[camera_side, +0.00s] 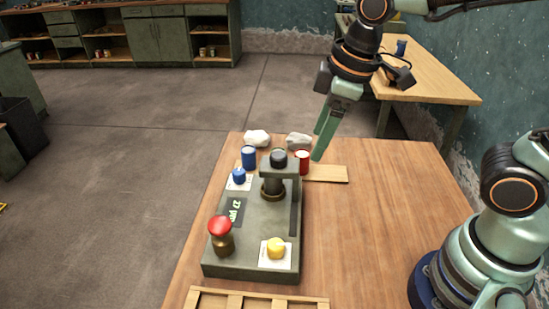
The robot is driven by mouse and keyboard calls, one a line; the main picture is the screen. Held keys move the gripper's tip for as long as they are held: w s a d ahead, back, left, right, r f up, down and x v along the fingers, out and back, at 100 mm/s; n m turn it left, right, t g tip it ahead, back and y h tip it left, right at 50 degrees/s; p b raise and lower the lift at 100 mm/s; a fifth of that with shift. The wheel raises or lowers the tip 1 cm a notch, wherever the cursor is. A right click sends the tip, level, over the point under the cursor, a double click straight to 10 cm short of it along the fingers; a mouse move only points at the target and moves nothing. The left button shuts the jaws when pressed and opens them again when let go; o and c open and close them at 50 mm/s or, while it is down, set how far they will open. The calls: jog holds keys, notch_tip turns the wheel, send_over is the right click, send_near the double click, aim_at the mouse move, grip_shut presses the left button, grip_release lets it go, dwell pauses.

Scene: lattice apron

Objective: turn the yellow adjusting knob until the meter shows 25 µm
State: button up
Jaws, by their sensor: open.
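The yellow adjusting knob (276,248) sits on a white plate at the front right of a dark grey device (222,262) on the table. The meter (236,212) is a small dark display with pale green characters on the device's left side. It is turned and too small to read surely. My gripper (318,147) is open and empty, with green fingers pointing down behind and right of the device. It is well behind the yellow knob and apart from it.
The device also carries a red mushroom button (220,227), a blue knob (239,177) and a raised column (279,168). Behind stand a blue can (249,157), a red can (303,162), and two pale lumps (257,138). A wooden tray (258,304) lies in front. The table's right side is mostly clear.

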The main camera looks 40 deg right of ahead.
aim_at(275, 244)
jog(key=s+a+f+n+g, duration=0.1)
jog(key=a+f+n, duration=0.1)
jog(key=a+n, duration=0.35)
jog(key=s+a+f+n+g, duration=0.1)
jog(key=a+f+n+g, duration=0.1)
jog(key=a+f+n, duration=0.3)
jog(key=shift+m+h, duration=0.35)
jog(key=shift+h, duration=0.05)
jog(key=f, duration=0.6)
jog(key=a+f, duration=0.1)
jog(key=f, duration=0.2)
jog(key=shift+s+a+f, duration=0.1)
jog(key=shift+f, duration=0.2)
grip_shut()
